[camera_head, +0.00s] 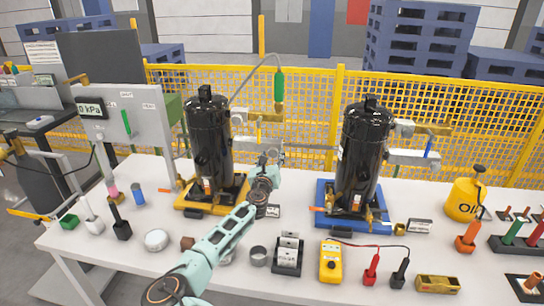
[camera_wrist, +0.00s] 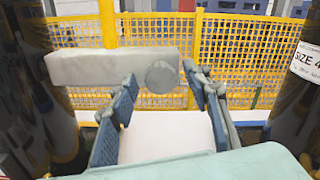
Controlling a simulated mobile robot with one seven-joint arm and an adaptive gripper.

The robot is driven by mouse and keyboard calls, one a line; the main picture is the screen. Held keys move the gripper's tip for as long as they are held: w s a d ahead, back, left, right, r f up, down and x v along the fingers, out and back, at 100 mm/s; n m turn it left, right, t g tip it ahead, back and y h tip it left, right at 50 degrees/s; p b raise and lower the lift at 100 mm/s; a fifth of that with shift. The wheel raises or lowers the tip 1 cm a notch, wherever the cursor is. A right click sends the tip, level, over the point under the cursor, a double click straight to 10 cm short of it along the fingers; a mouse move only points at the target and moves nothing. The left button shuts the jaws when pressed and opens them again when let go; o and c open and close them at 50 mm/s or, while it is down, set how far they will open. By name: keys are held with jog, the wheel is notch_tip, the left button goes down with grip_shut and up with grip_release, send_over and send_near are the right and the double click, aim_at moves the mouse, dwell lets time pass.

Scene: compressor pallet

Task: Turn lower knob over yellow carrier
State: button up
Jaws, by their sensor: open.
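The yellow carrier (camera_head: 187,203) bears a black compressor (camera_head: 208,140) at the left of the table. A pale grey lower valve block (camera_head: 244,142) sticks out to the compressor's right. In the wrist view, the pale block (camera_wrist: 85,67) runs in from the left and ends in a round grey knob (camera_wrist: 162,76). My gripper (camera_head: 271,156) is by the right end of that block. In the wrist view, my gripper (camera_wrist: 160,78) is open, with one finger on each side of the knob. I cannot tell whether either finger touches it.
A second black compressor (camera_head: 360,150) stands on a blue carrier (camera_head: 327,213) to the right. A yellow mesh fence (camera_head: 310,110) runs behind the white table. A yellow multimeter (camera_head: 331,261) and an oil can (camera_head: 466,200) stand at the front and right.

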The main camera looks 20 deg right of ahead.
jog(key=shift+c, duration=0.2)
jog(key=c, duration=1.1)
jog(key=shift+f+b, duration=0.1)
jog(key=shift+b, duration=0.3)
